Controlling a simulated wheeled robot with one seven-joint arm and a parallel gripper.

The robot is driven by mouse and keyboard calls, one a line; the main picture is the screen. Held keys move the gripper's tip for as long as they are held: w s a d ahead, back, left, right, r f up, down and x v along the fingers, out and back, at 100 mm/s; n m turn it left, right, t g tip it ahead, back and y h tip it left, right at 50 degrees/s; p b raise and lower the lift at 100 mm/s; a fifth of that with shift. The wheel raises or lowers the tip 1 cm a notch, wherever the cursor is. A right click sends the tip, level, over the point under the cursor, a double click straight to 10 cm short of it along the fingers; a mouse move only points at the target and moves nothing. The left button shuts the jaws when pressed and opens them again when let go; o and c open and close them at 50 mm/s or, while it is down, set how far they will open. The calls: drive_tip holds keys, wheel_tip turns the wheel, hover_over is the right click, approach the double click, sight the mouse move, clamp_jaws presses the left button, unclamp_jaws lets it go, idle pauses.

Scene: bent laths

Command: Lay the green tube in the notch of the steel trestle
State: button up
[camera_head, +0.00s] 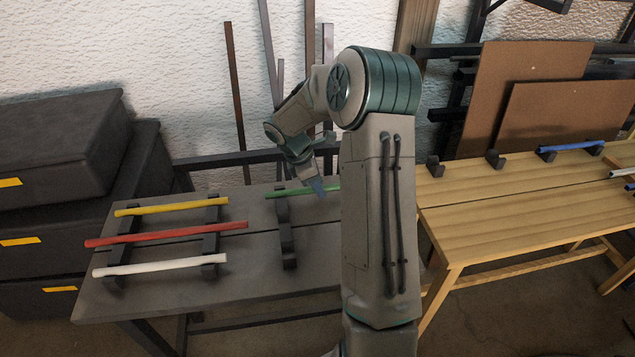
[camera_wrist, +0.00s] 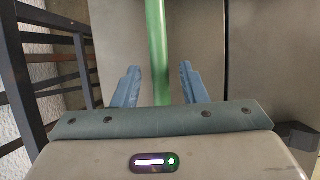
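The green tube (camera_head: 292,192) lies at the back of the grey table, its left part over a dark notched rail (camera_head: 287,240); my arm hides its right end. My gripper (camera_head: 318,187) is low at the tube. In the wrist view my gripper (camera_wrist: 160,85) has its two blue fingers apart, with the green tube (camera_wrist: 157,40) running between them and a gap on the right side. The fingers look open, not closed on it. The grey table (camera_head: 150,290) has dark legs; I cannot tell for sure which part is the steel trestle.
Yellow (camera_head: 170,208), red (camera_head: 165,235) and white (camera_head: 160,267) tubes lie across two dark rails at the left of the grey table. A wooden table (camera_head: 480,215) at right carries dark notched blocks and a blue tube (camera_head: 572,146). Dark boxes (camera_head: 60,150) stand at far left.

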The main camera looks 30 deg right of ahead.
drive_tip(key=p+v, duration=0.2)
drive_tip(key=v, duration=0.9)
drive_tip(key=s+a+r+m, duration=0.3)
drive_tip(key=s+a+r, duration=0.1)
drive_tip(key=s, duration=0.1)
drive_tip(key=s+a+m+t+y, duration=0.1)
drive_tip(key=s+a+m, duration=0.1)
drive_tip(key=s+m, duration=0.2)
drive_tip(key=s+a+m+t+y, duration=0.1)
drive_tip(key=s+a+m+y, duration=0.1)
drive_tip(key=s, duration=0.8)
drive_tip(key=s+a+r+m+t+y, duration=0.1)
drive_tip(key=s+a+m, duration=0.3)
drive_tip(key=s, duration=0.3)
drive_tip(key=shift+s+m+y, duration=0.25)
drive_tip(key=shift+m+y, duration=0.05)
drive_tip(key=shift+m, duration=0.6)
drive_tip(key=shift+r, duration=0.15)
wheel_tip(320, 180, up, 8)
drive_tip(key=t+p, duration=0.1)
drive_tip(key=p, duration=0.6)
drive_tip(key=shift+d+r, duration=0.2)
drive_tip(key=shift+r, duration=0.05)
